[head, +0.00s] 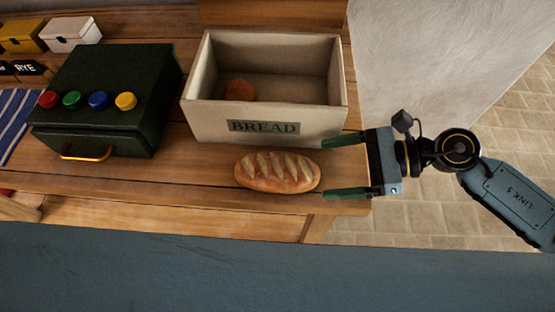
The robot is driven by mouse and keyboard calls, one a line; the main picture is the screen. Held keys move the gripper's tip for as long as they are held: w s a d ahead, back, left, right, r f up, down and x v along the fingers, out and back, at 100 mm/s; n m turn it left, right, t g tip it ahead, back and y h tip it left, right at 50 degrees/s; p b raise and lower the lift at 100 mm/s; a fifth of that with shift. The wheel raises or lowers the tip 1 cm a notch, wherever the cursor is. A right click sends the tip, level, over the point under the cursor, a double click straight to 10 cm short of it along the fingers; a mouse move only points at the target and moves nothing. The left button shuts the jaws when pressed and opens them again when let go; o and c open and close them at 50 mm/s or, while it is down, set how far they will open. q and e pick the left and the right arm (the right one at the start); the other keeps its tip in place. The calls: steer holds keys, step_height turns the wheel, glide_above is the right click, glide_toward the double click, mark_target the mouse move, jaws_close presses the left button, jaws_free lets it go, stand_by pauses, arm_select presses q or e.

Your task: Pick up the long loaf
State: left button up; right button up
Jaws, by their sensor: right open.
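The long loaf (277,172) is golden brown with pale slashes on top. It lies on the wooden table (200,180) just in front of the bread bin, its length running left to right. My right gripper (345,167) is open and empty at the loaf's right end, its two green-tipped fingers pointing left. The upper fingertip is near the bin's lower right corner, and the lower one is near the table's front edge. The fingertips appear just short of the loaf's right end. My left gripper is not in view.
A cream bin marked BREAD (210,122) stands behind the loaf with a round roll (240,90) inside. A dark box (110,85) with several coloured knobs is at left. A striped cloth (18,115), small boxes and a RYE sign (28,68) lie farther left. The table ends right of the loaf.

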mark_target(313, 170)
steer(key=x, duration=0.3)
steer(key=shift+s+r, duration=0.1)
steer(key=shift+a, duration=0.35)
steer(key=shift+a+f, duration=0.35)
steer(key=shift+a, duration=0.2)
steer(key=x, duration=0.3)
steer(key=shift+w+a+f+p, duration=0.15)
steer(key=shift+w+a+p, duration=0.05)
steer(key=shift+a+p, duration=0.15)
steer(key=shift+a+f, duration=0.15)
steer(key=shift+a, duration=0.1)
steer(key=shift+c, duration=0.2)
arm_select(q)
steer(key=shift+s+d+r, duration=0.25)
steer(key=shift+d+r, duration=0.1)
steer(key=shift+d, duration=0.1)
arm_select(e)
steer(key=c, duration=0.7)
